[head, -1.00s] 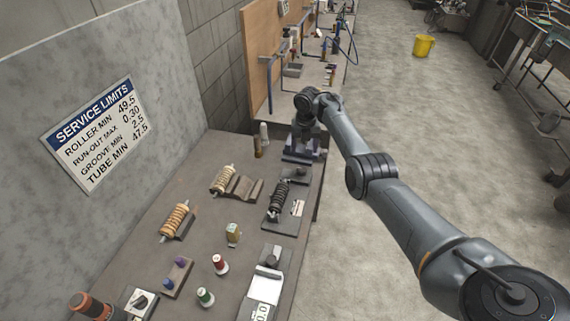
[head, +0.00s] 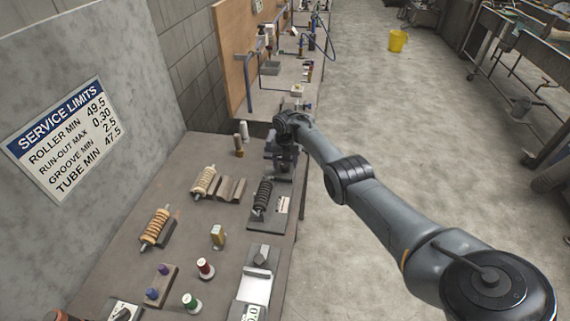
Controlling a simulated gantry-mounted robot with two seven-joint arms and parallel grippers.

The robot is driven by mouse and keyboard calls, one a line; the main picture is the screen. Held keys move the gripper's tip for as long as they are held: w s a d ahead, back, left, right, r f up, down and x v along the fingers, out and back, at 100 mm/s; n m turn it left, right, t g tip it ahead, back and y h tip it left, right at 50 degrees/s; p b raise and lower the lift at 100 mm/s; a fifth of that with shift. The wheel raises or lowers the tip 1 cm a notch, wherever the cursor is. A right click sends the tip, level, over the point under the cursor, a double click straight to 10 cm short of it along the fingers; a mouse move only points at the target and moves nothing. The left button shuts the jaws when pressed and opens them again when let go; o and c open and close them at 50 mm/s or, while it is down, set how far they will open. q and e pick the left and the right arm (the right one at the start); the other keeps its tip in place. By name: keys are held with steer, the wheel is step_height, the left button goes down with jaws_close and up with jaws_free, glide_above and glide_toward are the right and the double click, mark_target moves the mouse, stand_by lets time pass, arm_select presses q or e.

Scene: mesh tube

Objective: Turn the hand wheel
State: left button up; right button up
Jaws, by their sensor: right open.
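I cannot make out the hand wheel for certain. A black ribbed roller (head: 263,197) sits on a grey fixture plate on the bench, near its right edge. My right arm reaches in from the lower right. Its gripper (head: 281,163) is at the far right part of the bench, just beyond the black roller. The gripper is open, but its fingertips are small and dark, and I cannot tell whether they touch anything. The arm's wrist hides part of what lies behind it. My left gripper is out of view.
On the bench (head: 128,243) are tan ribbed rollers (head: 156,228), a V-block (head: 232,189), red (head: 205,267) and green (head: 191,302) spools, and a gauge with a display (head: 247,312). A grey panel with a limits sign (head: 65,135) stands left.

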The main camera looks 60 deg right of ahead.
steer(key=shift+c, duration=0.5)
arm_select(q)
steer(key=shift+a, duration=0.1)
arm_select(e)
steer(key=c, duration=1)
steer(key=shift+o, duration=0.2)
